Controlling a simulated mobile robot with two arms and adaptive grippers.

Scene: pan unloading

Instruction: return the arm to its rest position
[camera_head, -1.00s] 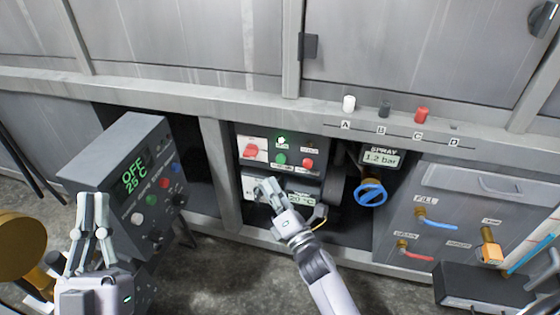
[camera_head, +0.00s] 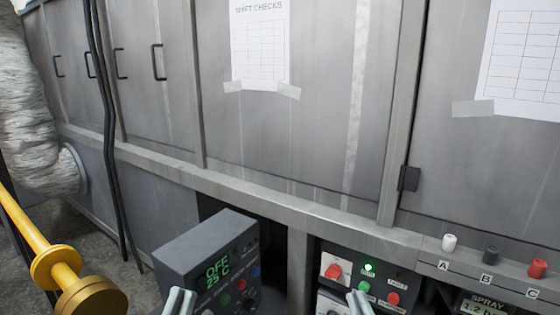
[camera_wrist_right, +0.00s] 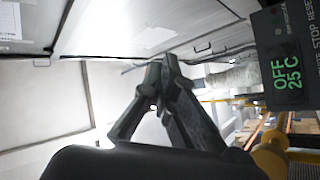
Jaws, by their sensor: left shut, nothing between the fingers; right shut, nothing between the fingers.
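My left gripper (camera_head: 179,301) shows only its fingertips at the bottom edge of the head view, in front of the grey control box (camera_head: 208,252) that reads OFF 25 C. My right gripper (camera_head: 360,302) shows its fingertips at the bottom edge, in front of the panel with red and green buttons (camera_head: 364,270). The right wrist view shows the right gripper (camera_wrist_right: 156,66) with its fingers closed together and nothing between them. The grey box's display (camera_wrist_right: 286,75) is at the right of that view. Both arms are mostly below the head view.
A yellow post with round flanges (camera_head: 52,262) stands at the lower left, near a silver flexible duct (camera_head: 30,110). Black cables (camera_head: 107,130) hang beside it. A ledge with knobs (camera_head: 449,243) runs along the machine at the right. Paper sheets (camera_head: 259,45) are taped to the cabinet.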

